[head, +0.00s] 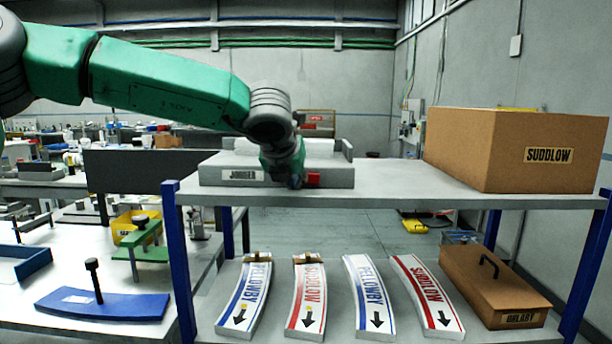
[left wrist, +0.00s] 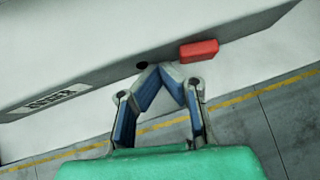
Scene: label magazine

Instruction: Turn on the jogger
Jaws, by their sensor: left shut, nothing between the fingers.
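The jogger (head: 210,179) is a low grey box with a "JOGGER" label on its front, standing on the upper shelf. A red switch (head: 313,180) sits on its front face, right of the label; it also shows in the left wrist view (left wrist: 199,51). My left gripper (head: 295,183) is in front of the jogger's face, just left of the switch. In the left wrist view its fingertips (left wrist: 163,68) are together and empty, between a small dark hole (left wrist: 142,66) and the switch. I cannot tell whether they touch the face. My right gripper is not in view.
The upper shelf (head: 390,188) is clear between. Several curved label stacks (head: 372,290) and a brown lidded case (head: 490,285) lie on the lower shelf. A workbench (head: 70,225) is at left.

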